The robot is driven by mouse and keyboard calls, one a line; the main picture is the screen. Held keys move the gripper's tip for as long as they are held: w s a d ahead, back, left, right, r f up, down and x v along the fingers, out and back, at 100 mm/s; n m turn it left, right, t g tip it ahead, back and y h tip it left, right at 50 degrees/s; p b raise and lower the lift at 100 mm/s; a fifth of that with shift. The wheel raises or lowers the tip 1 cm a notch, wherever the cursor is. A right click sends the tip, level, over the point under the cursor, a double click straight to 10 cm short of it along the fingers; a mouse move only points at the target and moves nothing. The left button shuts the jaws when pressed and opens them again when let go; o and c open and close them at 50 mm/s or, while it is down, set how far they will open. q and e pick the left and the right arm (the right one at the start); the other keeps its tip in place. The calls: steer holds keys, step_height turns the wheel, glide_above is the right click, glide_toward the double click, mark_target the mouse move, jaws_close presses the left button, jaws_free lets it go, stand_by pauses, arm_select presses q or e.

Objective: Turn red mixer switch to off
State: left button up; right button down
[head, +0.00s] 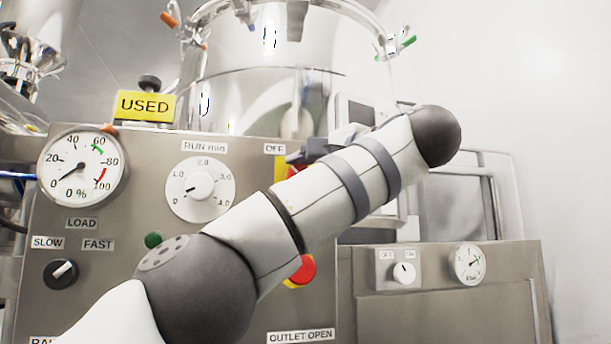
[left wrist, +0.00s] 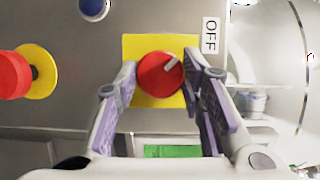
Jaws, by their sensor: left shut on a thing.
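The red mixer switch (left wrist: 158,78) is a round red knob on a yellow square plate (left wrist: 133,47) in the left wrist view. A pale pointer mark on it slants to the upper right, roughly toward the OFF label (left wrist: 210,35). My left gripper (left wrist: 163,72) has one finger on each side of the knob and is shut on it. In the head view my left arm hides most of the switch. The OFF label (head: 275,148) and a strip of the yellow plate (head: 280,173) show there, beside my left gripper (head: 297,157). My right gripper is not in view.
A red button on yellow (head: 302,270) sits below my arm on the same steel panel. A RUN min dial (head: 199,188), a load gauge (head: 82,168), a SLOW/FAST switch (head: 61,273) and a yellow USED sign (head: 145,106) are left. A steel vessel (head: 270,95) stands behind.

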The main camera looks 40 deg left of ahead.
arm_select(q)
steer(key=o, duration=1.1)
steer(key=shift+o, duration=0.2)
steer(key=v, duration=1.2)
steer(key=shift+r, duration=0.1)
